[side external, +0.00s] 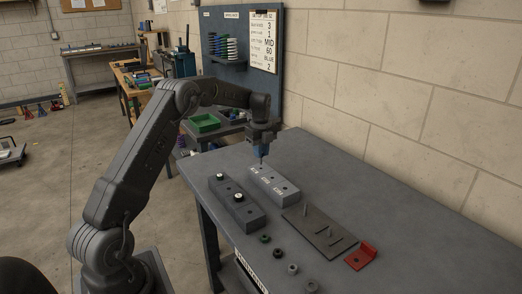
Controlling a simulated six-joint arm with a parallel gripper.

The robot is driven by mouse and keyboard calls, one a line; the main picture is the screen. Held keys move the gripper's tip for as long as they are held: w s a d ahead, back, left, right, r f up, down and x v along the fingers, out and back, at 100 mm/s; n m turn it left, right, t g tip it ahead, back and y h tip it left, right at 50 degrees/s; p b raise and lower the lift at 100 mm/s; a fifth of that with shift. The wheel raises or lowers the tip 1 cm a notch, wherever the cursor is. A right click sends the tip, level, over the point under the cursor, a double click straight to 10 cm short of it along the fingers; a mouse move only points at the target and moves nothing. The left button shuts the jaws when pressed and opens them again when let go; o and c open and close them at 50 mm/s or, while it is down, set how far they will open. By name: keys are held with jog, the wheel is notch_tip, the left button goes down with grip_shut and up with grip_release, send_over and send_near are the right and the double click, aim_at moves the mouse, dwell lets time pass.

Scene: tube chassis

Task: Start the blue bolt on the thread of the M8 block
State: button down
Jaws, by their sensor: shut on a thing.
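My gripper (262,152) points straight down over the far end of a light grey block (273,187) on the bench. It is shut on a bolt, whose thin dark shank (261,163) shows below the fingers. The bolt's head is mostly hidden between the fingers, with a bluish tint there. The light block has several holes and white labels, too small to read, so I cannot tell which is M8. The shank's tip is close to the block's far end; I cannot tell whether it touches a hole.
Several nuts or rings (279,255) line the front edge. The bench's right side is clear.

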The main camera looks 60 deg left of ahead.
aim_at(261, 161)
jog(key=shift+f, duration=0.15)
jog(key=shift+f, duration=0.75)
jog(key=shift+f, duration=0.7)
jog(key=shift+f, duration=0.6)
jog(key=c, duration=1)
grip_release()
jog(key=shift+r, duration=0.15)
notch_tip(261, 161, up, 14)
jog(key=shift+f, duration=0.2)
